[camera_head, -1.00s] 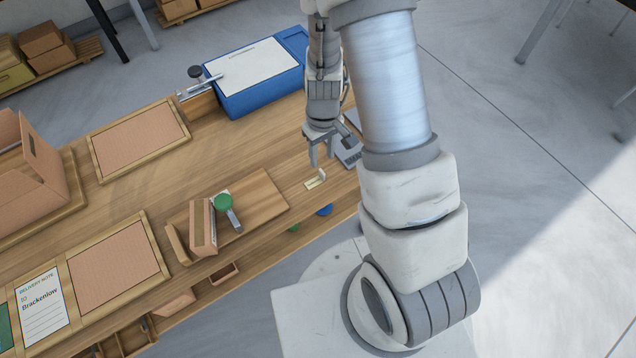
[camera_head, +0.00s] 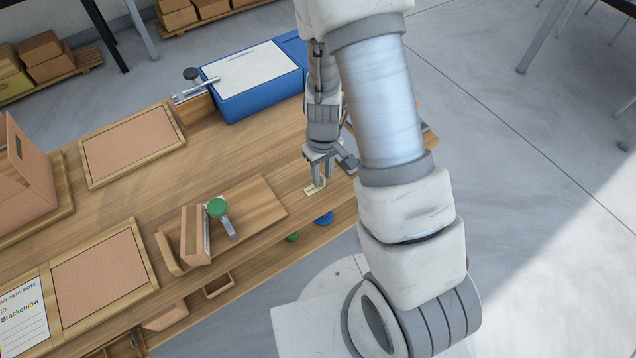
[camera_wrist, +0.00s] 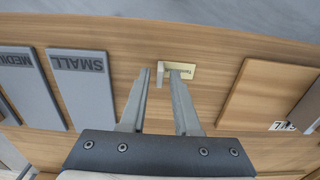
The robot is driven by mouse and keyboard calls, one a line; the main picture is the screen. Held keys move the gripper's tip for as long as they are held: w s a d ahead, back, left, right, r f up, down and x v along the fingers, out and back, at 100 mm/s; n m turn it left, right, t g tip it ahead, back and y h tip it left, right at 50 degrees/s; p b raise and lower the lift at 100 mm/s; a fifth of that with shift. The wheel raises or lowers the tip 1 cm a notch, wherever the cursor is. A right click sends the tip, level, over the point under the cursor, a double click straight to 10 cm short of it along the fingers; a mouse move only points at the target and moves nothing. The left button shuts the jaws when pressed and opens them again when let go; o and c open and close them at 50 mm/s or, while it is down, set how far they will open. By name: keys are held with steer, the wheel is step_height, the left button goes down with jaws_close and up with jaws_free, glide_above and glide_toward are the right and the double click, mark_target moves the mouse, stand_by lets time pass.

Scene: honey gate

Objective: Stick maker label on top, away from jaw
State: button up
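The maker label (camera_head: 311,191) is a small cream tag with an upright tab, lying near the table's front edge. In the wrist view, the label (camera_wrist: 184,69) shows printed text, and its pale tab (camera_wrist: 160,73) stands between my fingertips. My gripper (camera_head: 319,182) is open and low at the label, with gaps beside the tab; it also shows in the wrist view (camera_wrist: 160,77). A narrow cardboard box (camera_head: 191,236) stands upright on a wooden board (camera_head: 259,204). A green-knobbed clamp (camera_head: 217,208) stands beside it, its metal part reaching onto the board. Any jaw contact is unclear.
A wooden stop (camera_head: 167,253) stands left of the box. A blue case (camera_head: 262,107) and an open carton (camera_head: 28,180) sit farther back. Grey plates marked SMALL (camera_wrist: 84,92) and MEDIUM (camera_wrist: 30,85) lie near my gripper. Bare tabletop lies between the board and blue case.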

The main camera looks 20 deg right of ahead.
mark_target(322, 176)
jaws_close()
steer(key=shift+r+p, duration=3)
steer(key=shift+r, duration=1)
